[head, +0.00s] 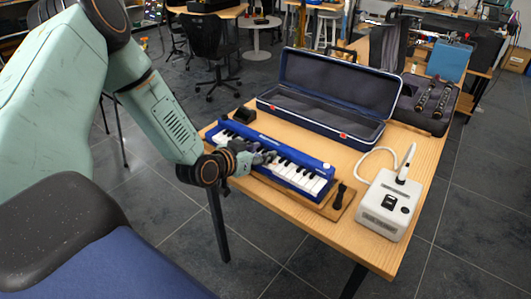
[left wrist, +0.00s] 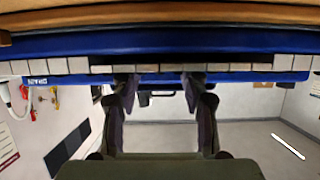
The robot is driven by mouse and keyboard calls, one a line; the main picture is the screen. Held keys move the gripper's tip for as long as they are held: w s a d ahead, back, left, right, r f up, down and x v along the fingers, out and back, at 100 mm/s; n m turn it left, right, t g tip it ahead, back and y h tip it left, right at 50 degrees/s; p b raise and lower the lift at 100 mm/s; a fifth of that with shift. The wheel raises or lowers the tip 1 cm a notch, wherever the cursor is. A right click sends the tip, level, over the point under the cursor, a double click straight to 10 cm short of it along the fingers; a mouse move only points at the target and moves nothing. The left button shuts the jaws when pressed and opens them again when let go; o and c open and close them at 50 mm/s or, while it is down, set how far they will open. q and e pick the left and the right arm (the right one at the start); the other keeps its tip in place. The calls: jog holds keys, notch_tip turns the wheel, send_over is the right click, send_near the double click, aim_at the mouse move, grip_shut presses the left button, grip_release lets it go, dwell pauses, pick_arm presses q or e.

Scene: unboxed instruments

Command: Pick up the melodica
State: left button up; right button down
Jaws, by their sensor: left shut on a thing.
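The melodica (head: 303,157) is blue with black and white keys. It lies along the near side of the wooden table, on a low wooden board (head: 325,208). My left gripper (head: 262,160) reaches in from the left and is shut on the melodica's near, keyed side, around its middle. In the left wrist view the blue melodica (left wrist: 230,42) crosses the top, with both fingertips of my left gripper (left wrist: 160,84) against its key edge. I cannot tell whether it is clear of the board. My right gripper is in neither view.
An open blue case (head: 318,122) stands behind the melodica. A white device (head: 387,208) with a hose is at right, a dark mouthpiece (head: 340,196) beside the melodica's right end. A small black box (head: 244,115) is at far left, and a case of instruments (head: 425,108) at back right.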

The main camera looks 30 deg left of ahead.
pick_arm(q)
jog(key=shift+w, duration=0.1)
grip_shut()
jog(key=shift+r, duration=0.1)
jog(key=shift+r, duration=0.15)
